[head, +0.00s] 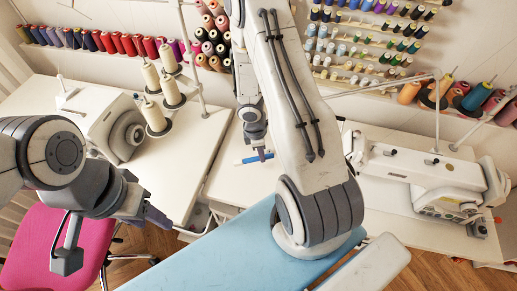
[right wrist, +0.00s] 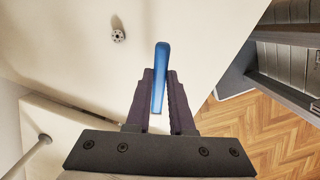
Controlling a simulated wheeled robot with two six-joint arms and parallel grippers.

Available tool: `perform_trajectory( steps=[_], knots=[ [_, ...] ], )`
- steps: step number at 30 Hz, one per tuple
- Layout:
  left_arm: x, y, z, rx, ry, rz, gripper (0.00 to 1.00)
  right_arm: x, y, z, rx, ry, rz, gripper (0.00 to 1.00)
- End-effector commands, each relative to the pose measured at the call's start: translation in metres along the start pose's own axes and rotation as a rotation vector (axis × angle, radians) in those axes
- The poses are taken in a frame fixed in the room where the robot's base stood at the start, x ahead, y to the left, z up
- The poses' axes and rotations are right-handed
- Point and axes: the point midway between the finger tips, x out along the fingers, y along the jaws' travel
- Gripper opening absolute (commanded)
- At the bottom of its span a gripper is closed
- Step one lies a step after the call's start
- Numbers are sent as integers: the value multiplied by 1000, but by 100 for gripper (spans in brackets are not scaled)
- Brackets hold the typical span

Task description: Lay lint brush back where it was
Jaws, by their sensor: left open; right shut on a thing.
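The lint brush (head: 246,160) is a slim blue thing with a white part. It is in my right gripper (head: 261,154), over the white table at the back middle. In the right wrist view the brush (right wrist: 161,58) stands between the dark fingers of the right gripper (right wrist: 160,76), which are shut on it. Its far blue end sticks out past the fingertips. I cannot tell whether it touches the tabletop. My left gripper (head: 156,216) is open and empty at the left, above the floor near the pink chair.
The white table (head: 232,185) is mostly bare around the brush. A small round metal piece (right wrist: 118,34) lies on it. Sewing machines stand left (head: 115,128) and right (head: 420,175). A light-blue ironing board (head: 210,262) is in front. Thread cones (head: 155,117) stand at the left.

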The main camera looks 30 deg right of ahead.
Motion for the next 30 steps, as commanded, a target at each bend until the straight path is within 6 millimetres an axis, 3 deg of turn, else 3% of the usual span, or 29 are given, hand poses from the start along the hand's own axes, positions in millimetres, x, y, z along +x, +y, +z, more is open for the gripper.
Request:
perform_trajectory(
  steps=[18,30],
  knots=[
    [54,-4,3,3,0,0,50,58,0,-11,-6,-2,0,0],
    [60,-4,3,3,0,0,50,64,0,-11,-5,-2,0,0]
  ],
)
